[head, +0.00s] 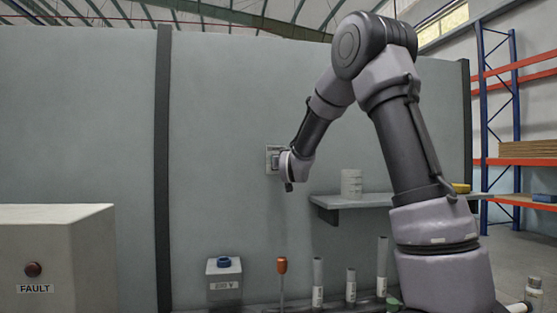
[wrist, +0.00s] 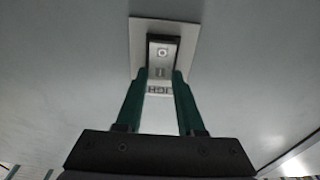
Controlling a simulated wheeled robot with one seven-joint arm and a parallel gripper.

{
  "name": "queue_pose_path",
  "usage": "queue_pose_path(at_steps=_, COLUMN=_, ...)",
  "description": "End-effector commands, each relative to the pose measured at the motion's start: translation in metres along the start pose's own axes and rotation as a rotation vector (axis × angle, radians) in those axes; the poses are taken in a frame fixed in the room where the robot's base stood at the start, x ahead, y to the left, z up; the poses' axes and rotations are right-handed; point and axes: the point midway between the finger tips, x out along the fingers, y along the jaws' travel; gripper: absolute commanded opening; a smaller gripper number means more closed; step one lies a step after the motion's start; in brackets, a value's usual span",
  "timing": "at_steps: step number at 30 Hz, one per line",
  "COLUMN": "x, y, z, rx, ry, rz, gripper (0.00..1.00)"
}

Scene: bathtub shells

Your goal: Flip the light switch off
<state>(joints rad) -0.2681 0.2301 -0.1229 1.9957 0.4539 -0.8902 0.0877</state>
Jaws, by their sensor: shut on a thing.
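The light switch (wrist: 163,53) is on the grey wall, a pale plate with a dark-framed rocker marked with a ring above and a bar below. Lettering below the marks is partly covered. In the head view the switch plate (head: 270,157) shows just left of my gripper (head: 284,178), which hides part of it. In the wrist view the two green fingers of my gripper (wrist: 160,76) reach up to the switch, one tip on each side of its lower part, shut on it. Which way the rocker is tilted I cannot tell.
A wall shelf (head: 365,200) with a white container (head: 351,184) is right of the switch. A box with a FAULT label (head: 50,255) is at left. The wall left of the switch is clear.

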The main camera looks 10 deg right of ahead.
Motion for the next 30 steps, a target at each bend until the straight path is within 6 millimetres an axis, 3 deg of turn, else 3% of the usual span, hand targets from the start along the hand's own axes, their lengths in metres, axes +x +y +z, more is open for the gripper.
queue_pose_path(at_steps=9, x=-0.0025, y=0.0007, z=0.0058, rx=0.0, ry=0.168, rz=0.0, gripper=0.0)
queue_pose_path(at_steps=21, x=-0.0033, y=0.0005, z=0.0054, rx=0.0, ry=0.193, rz=0.0, gripper=0.0)
queue_pose_path(at_steps=22, x=-0.0033, y=0.0005, z=0.0054, rx=0.0, ry=0.193, rz=0.0, gripper=0.41)
queue_pose_path(at_steps=24, x=-0.0033, y=0.0004, z=0.0054, rx=0.0, ry=0.193, rz=-0.001, gripper=0.68)
queue_pose_path(at_steps=30, x=-0.0033, y=0.0002, z=0.0053, rx=0.0, ry=0.193, rz=-0.001, gripper=0.68)
